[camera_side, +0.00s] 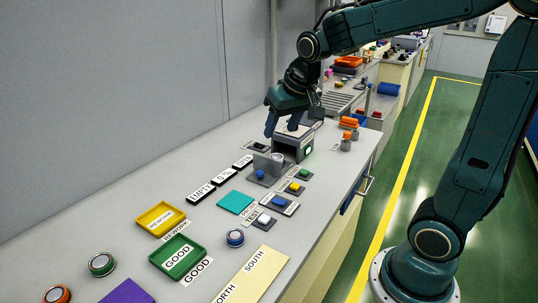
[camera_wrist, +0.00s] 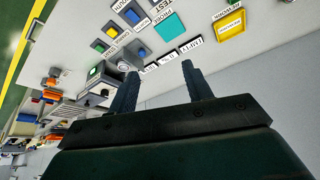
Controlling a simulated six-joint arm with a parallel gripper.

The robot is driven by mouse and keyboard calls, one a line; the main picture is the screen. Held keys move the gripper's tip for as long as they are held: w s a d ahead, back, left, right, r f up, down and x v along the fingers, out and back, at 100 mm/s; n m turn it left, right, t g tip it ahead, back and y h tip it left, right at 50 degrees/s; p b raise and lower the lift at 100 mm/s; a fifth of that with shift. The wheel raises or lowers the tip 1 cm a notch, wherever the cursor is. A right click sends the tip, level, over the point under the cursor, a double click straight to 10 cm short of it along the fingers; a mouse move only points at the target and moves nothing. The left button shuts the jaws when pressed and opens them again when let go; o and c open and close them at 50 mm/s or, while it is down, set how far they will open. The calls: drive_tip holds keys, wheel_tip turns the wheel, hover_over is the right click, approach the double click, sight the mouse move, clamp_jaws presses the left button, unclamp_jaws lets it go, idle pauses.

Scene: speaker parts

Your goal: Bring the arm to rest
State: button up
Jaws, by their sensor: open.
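My gripper (camera_side: 288,122) is open and empty, with its fingers pointing down in the side view. It hangs over the far part of the bench, above or just behind a grey test box (camera_side: 293,145) with a green-lit face. I cannot tell if the fingers touch the box. In the wrist view my two gripper fingers (camera_wrist: 158,75) stand apart with nothing between them. A small speaker-like part (camera_side: 235,238) lies on the bench, and others, with green (camera_side: 102,264) and orange (camera_side: 57,294) rims, lie at the near left.
A yellow tray (camera_side: 144,228), a green GOOD tray (camera_side: 161,261), a teal pad (camera_side: 236,202) and colored buttons (camera_side: 296,188) lie on the bench. A grey wall (camera_side: 100,100) runs behind it. Orange-topped parts (camera_side: 349,122) stand near the right edge.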

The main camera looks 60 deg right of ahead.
drive_tip(key=s+a+n, duration=0.2)
drive_tip(key=s+a, duration=0.1)
drive_tip(key=s, duration=0.6)
drive_tip(key=s+a+n+y, duration=0.1)
drive_tip(key=s+a, duration=0.3)
drive_tip(key=s, duration=0.4)
drive_tip(key=shift+s+r+n+t+y, duration=0.35)
drive_tip(key=shift+r+n+t, duration=0.1)
drive_tip(key=shift+n, duration=0.35)
